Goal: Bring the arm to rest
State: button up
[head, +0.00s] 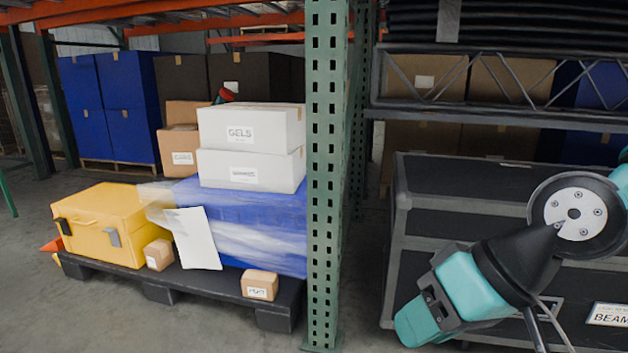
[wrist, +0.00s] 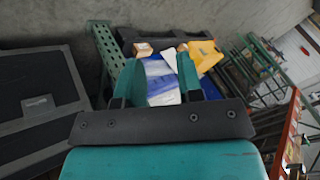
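My gripper (wrist: 157,78) shows in the wrist view with its two teal fingers spread apart. Nothing is held between them; the blue wrapped tote and a white sheet show through the gap, some way beyond. In the head view my teal and black arm is bent at the lower right, in front of the black cases. Whether the gripper itself shows there is hard to tell. The blue wrapped tote (head: 262,235) sits on a dark pallet (head: 215,288), with a white sheet (head: 193,238) hanging at its front.
A yellow case (head: 105,228) and small cartons, one at the front (head: 260,286), share the pallet. Two white boxes (head: 250,148) are stacked on the tote. A green rack post (head: 325,180) stands mid-view. Black cases (head: 440,220) are close behind my arm. Floor at lower left is clear.

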jog(key=s+d+r+n+g+h+p, duration=0.2)
jog(key=s+d+r+n+p, duration=0.1)
jog(key=s+r+p, duration=0.4)
notch_tip(320, 180, up, 36)
jog(key=p, duration=3.3)
jog(key=shift+a+p, duration=0.15)
jog(key=shift+p, duration=0.15)
jog(key=shift+w+f, duration=0.1)
